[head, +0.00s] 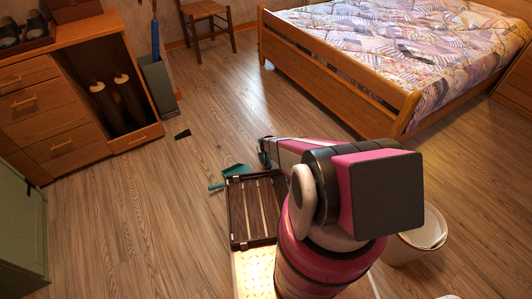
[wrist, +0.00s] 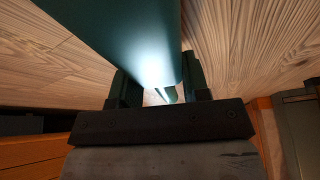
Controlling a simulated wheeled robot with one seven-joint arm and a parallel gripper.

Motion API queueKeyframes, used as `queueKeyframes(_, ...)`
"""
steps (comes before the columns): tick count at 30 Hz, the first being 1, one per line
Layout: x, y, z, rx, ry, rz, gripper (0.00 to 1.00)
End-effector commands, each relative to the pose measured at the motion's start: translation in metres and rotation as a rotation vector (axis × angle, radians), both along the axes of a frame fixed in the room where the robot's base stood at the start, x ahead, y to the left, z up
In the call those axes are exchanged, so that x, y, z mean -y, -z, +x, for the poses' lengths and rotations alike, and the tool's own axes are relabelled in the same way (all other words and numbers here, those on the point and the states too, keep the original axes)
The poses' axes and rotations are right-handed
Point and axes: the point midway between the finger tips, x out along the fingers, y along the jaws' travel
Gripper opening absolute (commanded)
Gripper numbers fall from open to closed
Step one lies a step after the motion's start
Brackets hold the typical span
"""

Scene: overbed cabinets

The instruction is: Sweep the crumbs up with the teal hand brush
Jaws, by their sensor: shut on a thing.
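My gripper (wrist: 158,88) is shut on the teal hand brush (wrist: 135,35), whose smooth teal body fills the upper middle of the wrist view between the two dark fingers. Its bristles cannot be made out. I cannot make out any crumbs.
A dark slatted wooden rack (head: 238,215) and a lit pale panel (head: 255,272) lie in front. A small dark flat piece (head: 183,134) is on the floor. A white bin (head: 402,248) stands right, the bed (head: 335,75) behind, a wooden cabinet (head: 55,115) left.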

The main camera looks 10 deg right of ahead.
Motion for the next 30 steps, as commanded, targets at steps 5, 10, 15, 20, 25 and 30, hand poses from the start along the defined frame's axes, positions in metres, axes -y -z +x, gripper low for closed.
queueKeyframes(5, -0.005, 0.01, -0.009, -0.013, -0.002, 0.003, 0.24)
queueKeyframes(10, -0.005, 0.008, -0.009, -0.014, -0.003, 0.003, 0.24)
queueKeyframes(15, -0.005, -0.004, -0.009, -0.013, -0.003, 0.002, 0.24)
queueKeyframes(20, -0.004, -0.019, -0.009, -0.011, -0.002, 0.001, 0.23)
queueKeyframes(25, -0.003, -0.035, -0.007, -0.009, -0.001, 0.002, 0.23)
queueKeyframes(30, -0.002, -0.045, -0.005, -0.008, -0.001, 0.001, 0.23)
